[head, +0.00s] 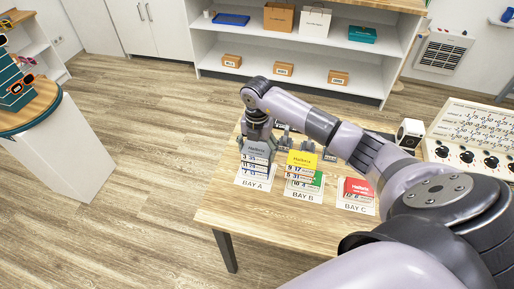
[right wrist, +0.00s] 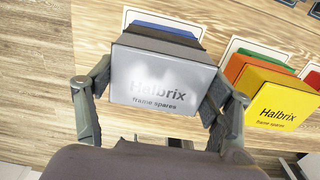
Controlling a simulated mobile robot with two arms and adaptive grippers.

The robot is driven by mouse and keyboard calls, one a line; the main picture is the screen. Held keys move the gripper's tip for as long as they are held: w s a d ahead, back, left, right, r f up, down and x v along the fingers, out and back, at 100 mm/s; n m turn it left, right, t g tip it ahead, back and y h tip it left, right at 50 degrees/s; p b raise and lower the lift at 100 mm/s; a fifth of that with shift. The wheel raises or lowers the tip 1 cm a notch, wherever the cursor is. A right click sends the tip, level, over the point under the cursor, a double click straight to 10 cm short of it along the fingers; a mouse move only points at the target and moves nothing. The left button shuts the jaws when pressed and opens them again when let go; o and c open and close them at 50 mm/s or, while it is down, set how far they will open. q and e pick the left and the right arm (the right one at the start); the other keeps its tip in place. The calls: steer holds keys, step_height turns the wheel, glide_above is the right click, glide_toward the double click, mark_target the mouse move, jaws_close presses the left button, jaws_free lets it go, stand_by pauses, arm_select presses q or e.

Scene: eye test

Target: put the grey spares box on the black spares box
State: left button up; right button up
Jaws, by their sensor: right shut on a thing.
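The grey spares box (right wrist: 162,84) is between the two fingers of my right gripper (right wrist: 160,118), which is shut on it. In the head view the right gripper (head: 256,141) is over bay A, with the grey box (head: 257,149) at the top of the stack there. The black spares box (right wrist: 158,39) shows as a dark edge behind and under the grey box; the grey box hides most of it. A blue box (right wrist: 166,29) lies below the black one. I cannot tell whether grey and black touch. My left gripper is not in view.
Bay B's stack, right beside, has a yellow box (head: 301,159) on top, an orange one and a green one (head: 318,179) below. A red box (head: 357,188) is at bay C. The table front (head: 225,203) is clear.

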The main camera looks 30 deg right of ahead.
mark_target(257, 148)
steer(key=o, duration=0.7)
steer(key=shift+f, duration=0.15)
steer(key=o, duration=0.5)
steer(key=shift+r, duration=0.2)
steer(key=shift+w+r, duration=0.1)
steer(key=shift+r, duration=0.2)
step_height(257, 148, up, 11)
steer(key=b, duration=0.2)
steer(key=shift+r+b, duration=0.2)
steer(key=shift+b, duration=0.2)
